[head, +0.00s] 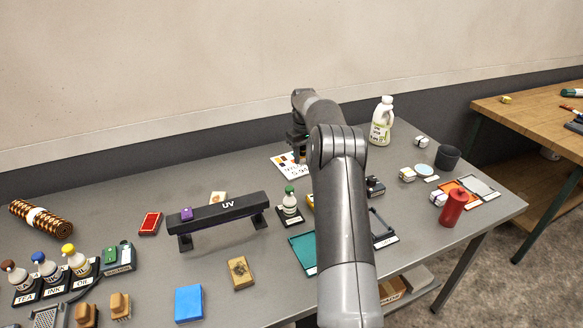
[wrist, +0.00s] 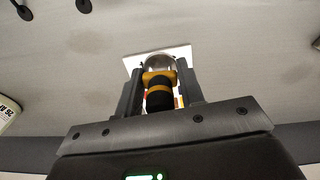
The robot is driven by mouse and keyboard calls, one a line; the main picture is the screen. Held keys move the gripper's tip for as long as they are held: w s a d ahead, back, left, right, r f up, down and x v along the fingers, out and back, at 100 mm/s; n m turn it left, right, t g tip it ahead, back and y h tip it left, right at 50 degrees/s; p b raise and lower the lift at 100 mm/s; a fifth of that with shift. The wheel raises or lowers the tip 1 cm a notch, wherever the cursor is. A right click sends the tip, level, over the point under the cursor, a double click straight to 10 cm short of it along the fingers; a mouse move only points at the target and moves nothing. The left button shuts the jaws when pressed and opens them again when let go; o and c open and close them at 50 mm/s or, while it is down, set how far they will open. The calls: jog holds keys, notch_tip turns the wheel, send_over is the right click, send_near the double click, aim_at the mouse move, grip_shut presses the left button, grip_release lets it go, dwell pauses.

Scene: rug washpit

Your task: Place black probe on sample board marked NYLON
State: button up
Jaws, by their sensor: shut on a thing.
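My gripper (wrist: 160,92) is shut on a black probe (wrist: 159,97) with a yellow-orange band and a rounded greyish end, seen in the wrist view. A white card lies beyond the probe there. In the head view my gripper (head: 299,150) is at the back of the grey table, over or just beside the white card with coloured patches; the probe cannot be made out there. No label reading NYLON is legible. A grey board (head: 479,186) and an orange board lie at the right end, with small labels too small to read.
The white colour card (head: 285,168) lies at the back. A black UV bench (head: 225,210) and a green-capped bottle (head: 290,205) stand left of my arm. My arm hides the table's middle.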

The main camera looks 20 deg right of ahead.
aim_at(291, 174)
jog(key=w+a+f, duration=0.2)
jog(key=w+a, duration=0.1)
jog(key=shift+w+f, duration=0.1)
jog(key=shift+f, duration=2.15)
jog(key=shift+f, duration=0.15)
jog(key=o, duration=1.1)
jog(key=shift+c, duration=0.2)
